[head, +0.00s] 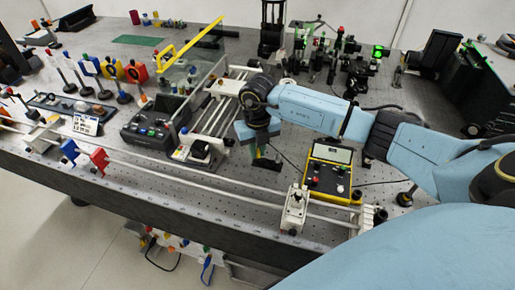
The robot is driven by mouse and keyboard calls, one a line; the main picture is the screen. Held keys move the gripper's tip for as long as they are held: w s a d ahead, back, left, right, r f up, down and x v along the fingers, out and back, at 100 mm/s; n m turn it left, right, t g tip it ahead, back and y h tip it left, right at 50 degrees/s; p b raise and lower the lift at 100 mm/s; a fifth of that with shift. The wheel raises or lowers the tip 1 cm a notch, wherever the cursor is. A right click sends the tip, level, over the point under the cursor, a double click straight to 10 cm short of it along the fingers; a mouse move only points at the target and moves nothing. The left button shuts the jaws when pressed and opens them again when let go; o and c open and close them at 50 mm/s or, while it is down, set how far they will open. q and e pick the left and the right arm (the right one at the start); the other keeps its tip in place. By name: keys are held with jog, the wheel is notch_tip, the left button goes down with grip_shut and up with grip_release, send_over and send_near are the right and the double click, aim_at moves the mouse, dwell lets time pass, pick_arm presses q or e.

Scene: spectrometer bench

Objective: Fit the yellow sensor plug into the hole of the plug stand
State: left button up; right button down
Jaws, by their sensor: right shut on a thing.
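My right gripper (265,161) points down over the bench, left of the yellow-edged control box. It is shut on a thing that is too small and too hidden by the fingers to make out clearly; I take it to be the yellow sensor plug. I cannot pick out the plug stand or its hole for sure. My left gripper is not in view.
A white rail carriage (294,209) sits on the front rail. A grey instrument (151,127) and white rails stand left. Green-lit optics (379,52) are behind. Some perforated bench top is bare.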

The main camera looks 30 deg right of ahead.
jog(key=shift+s+f, duration=0.1)
dwell(0.3)
jog(key=c, duration=1.3)
grip_release()
notch_tip(320, 180, up, 13)
jog(key=shift+r+b, duration=0.2)
jog(key=shift+b, duration=0.1)
